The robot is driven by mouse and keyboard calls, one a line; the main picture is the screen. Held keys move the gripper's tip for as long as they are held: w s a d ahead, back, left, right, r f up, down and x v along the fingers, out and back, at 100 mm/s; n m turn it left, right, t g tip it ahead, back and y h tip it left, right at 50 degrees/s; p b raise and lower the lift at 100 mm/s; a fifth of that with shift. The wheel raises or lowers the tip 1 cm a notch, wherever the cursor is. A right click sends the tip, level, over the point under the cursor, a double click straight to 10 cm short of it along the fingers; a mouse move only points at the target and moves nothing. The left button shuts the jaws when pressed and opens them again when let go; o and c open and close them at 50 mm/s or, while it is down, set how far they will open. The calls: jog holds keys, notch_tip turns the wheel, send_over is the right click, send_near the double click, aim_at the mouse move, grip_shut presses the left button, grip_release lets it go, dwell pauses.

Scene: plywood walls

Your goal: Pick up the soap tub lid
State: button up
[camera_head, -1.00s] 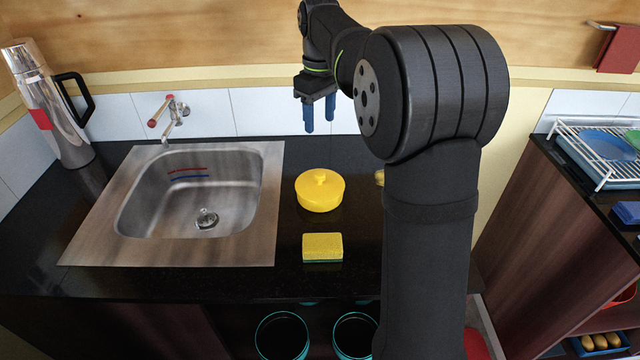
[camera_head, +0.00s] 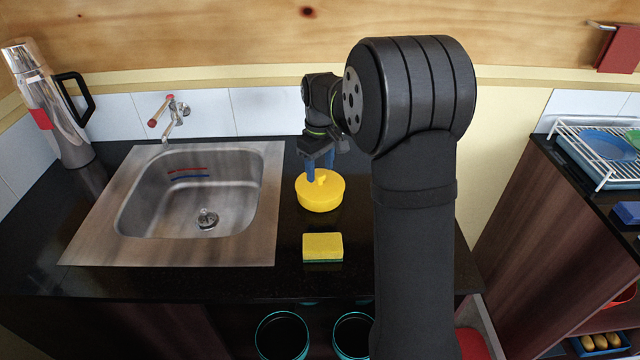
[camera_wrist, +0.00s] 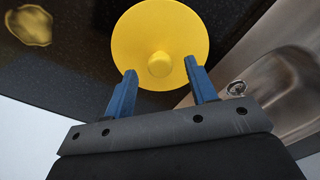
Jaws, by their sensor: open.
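The yellow soap tub lid (camera_head: 330,182) sits on top of the round yellow tub (camera_head: 320,203) on the black counter, right of the sink. Its round knob faces up. In the wrist view the lid (camera_wrist: 160,25) is a yellow disc with the knob near its lower middle. My gripper (camera_head: 320,172) is just above the lid, pointing down.
A yellow sponge (camera_head: 322,247) lies on the counter in front of the tub. The steel sink (camera_head: 100,225) is to the left, with a tap (camera_head: 172,120) behind it. A yellowish object (camera_wrist: 30,25) is beside the tub in the wrist view.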

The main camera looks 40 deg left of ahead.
aim_at(320, 180)
jog(key=shift+f, duration=1.4)
jog(key=c, duration=1.1)
jog(key=shift+o, duration=0.2)
jog(key=shift+r, duration=0.1)
